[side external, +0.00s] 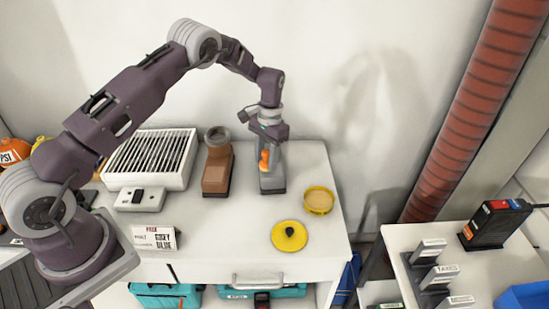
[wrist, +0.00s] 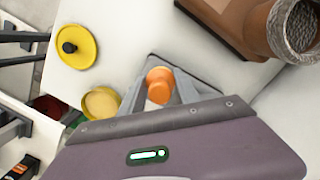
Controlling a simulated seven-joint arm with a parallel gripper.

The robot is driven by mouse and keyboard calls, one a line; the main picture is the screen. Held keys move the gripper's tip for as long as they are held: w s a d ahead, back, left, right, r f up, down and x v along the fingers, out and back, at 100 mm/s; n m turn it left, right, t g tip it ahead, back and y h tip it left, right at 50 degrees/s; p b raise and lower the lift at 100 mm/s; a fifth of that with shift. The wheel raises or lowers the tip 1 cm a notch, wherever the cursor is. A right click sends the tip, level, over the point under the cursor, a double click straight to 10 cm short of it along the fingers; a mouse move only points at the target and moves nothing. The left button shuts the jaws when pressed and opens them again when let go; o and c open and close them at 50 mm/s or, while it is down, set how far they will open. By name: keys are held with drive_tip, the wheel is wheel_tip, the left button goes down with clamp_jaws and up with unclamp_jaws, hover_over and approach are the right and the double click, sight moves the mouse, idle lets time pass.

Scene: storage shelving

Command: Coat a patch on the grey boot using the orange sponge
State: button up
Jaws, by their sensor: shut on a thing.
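The grey boot (side external: 272,184) stands on the white table below my gripper (side external: 266,148), its upper part largely hidden by the gripper in the side view. My gripper is shut on the orange sponge (side external: 264,160), a small orange piece with a rounded end. In the wrist view the sponge (wrist: 159,77) shows just ahead of the gripper, with grey boot surface (wrist: 186,72) around it. The sponge is at or very close to the boot; I cannot tell whether they touch. A yellow tub (side external: 319,200) with tan contents stands open to the right of the boot.
A brown boot (side external: 217,170) stands just left of the grey one. A yellow lid (side external: 290,236) with a black knob lies near the front. A white vented box (side external: 150,158), a switch box (side external: 140,199) and a label card (side external: 154,238) are at the left.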

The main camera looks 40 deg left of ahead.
sight(261, 162)
drive_tip(key=shift+s+a, duration=0.5)
drive_tip(key=shift+s, duration=0.15)
drive_tip(key=shift+w, duration=0.4)
drive_tip(key=shift+w+d, duration=2.05)
drive_tip(key=shift+w, duration=0.2)
drive_tip(key=shift+s+a, duration=2.2)
drive_tip(key=shift+s, duration=0.3)
drive_tip(key=shift+f, duration=0.15)
drive_tip(key=shift+r, duration=3.45)
